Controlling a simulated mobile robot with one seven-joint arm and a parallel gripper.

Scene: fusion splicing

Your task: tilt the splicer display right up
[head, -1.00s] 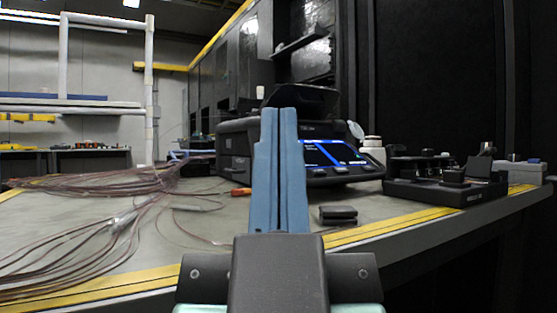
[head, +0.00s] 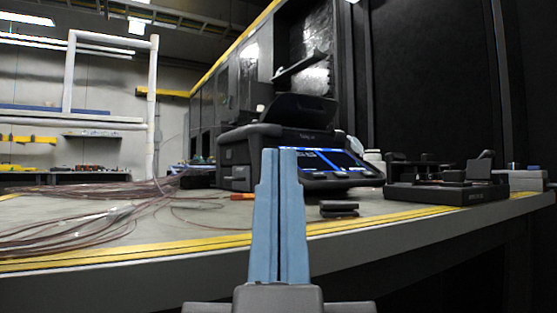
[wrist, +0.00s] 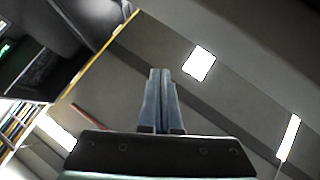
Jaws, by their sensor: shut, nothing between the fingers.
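The splicer (head: 233,158) is a dark box on the workbench, with its lid raised at the top. Its display (head: 328,160) is lit blue on the front and leans back at a slant. My gripper (head: 280,150) is shut and empty, with two blue fingers pressed together and pointing up. In the head view the fingertips overlap the left edge of the display; I cannot tell whether they touch it.
The workbench (head: 190,222) has a yellow-striped front edge. Loose fibre cables (head: 80,225) lie at left. A small black block (head: 339,208) sits before the splicer. A black tool tray (head: 440,190) stands at right. The space in front of the bench edge is open.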

